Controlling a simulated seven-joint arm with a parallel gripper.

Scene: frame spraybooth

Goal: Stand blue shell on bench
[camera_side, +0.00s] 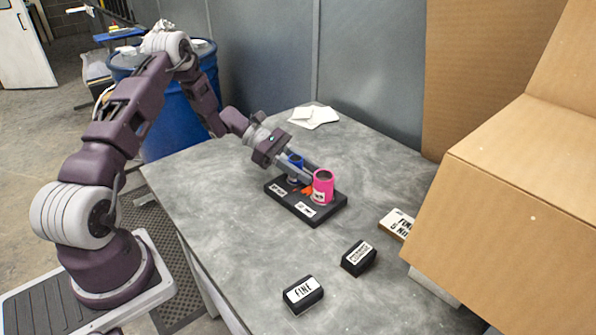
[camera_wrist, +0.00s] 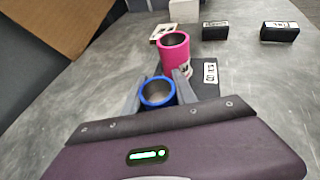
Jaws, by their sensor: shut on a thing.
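The blue shell (camera_wrist: 158,92) is a short hollow cylinder with a blue rim, seen from above in the wrist view. In the side view the blue shell (camera_side: 296,160) shows partly behind my gripper's fingers. My gripper (camera_side: 300,170) is shut on it, with one grey finger on each side in the wrist view. The shell is over or on the black base plate (camera_side: 330,207); whether it touches the plate is hidden. The grey bench (camera_side: 235,235) lies around the plate.
A pink shell (camera_side: 323,187) stands on the plate right beside my gripper. Black labelled blocks (camera_side: 303,294) (camera_side: 358,258) sit toward the front. A cardboard box (camera_side: 520,190) stands at the right. White sheets (camera_side: 314,116) lie at the back. The bench left of the plate is clear.

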